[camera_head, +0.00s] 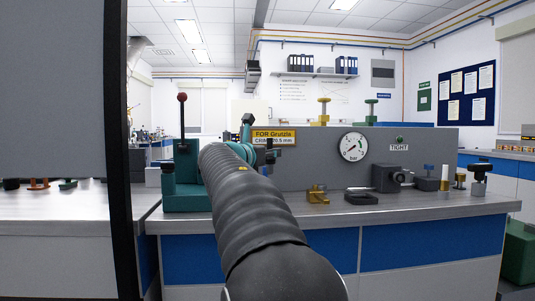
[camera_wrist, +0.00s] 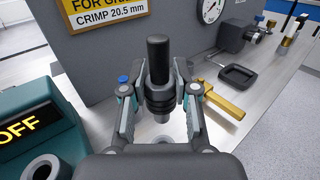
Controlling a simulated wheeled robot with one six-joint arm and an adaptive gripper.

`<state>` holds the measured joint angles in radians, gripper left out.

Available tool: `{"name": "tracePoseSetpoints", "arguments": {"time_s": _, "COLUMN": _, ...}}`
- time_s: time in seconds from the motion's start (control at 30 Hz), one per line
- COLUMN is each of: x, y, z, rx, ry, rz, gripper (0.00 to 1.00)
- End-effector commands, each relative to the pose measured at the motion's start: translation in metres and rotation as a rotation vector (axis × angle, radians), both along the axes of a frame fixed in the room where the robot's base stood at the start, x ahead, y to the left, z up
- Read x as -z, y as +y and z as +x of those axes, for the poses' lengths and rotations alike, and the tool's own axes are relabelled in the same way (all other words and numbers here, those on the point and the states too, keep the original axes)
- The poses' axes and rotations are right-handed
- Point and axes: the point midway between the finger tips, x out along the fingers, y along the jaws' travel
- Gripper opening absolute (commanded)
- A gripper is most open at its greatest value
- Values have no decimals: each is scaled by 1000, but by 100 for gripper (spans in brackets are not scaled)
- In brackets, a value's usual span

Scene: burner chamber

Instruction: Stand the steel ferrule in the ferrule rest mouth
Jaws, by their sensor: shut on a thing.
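In the wrist view my gripper (camera_wrist: 160,92) is shut on an upright dark cylindrical piece (camera_wrist: 158,60) with a smooth black upper part and a ridged grey collar. I cannot tell whether this piece is the steel ferrule. I cannot make out the ferrule rest mouth for certain.
A teal machine (camera_wrist: 38,120) with an OFF display stands at left. A grey panel (camera_head: 315,155) with a gauge (camera_head: 354,147) rises behind. A brass bracket (camera_wrist: 222,103), a black tray (camera_wrist: 247,76) and a dark grey block (camera_head: 390,177) stand to the right. The bench front (camera_head: 420,207) is clear.

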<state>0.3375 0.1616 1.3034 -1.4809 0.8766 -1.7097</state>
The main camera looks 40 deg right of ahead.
Motion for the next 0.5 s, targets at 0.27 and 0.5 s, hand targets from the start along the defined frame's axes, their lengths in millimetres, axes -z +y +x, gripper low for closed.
{"name": "tracePoseSetpoints", "arguments": {"time_s": 0.27, "x": 8, "y": 4, "z": 0, "rx": -8, "ry": 0, "rz": 4, "gripper": 0}}
{"name": "tracePoseSetpoints", "arguments": {"time_s": 0.5, "x": 28, "y": 5, "z": 0, "rx": -9, "ry": 0, "rz": 4, "gripper": 0}}
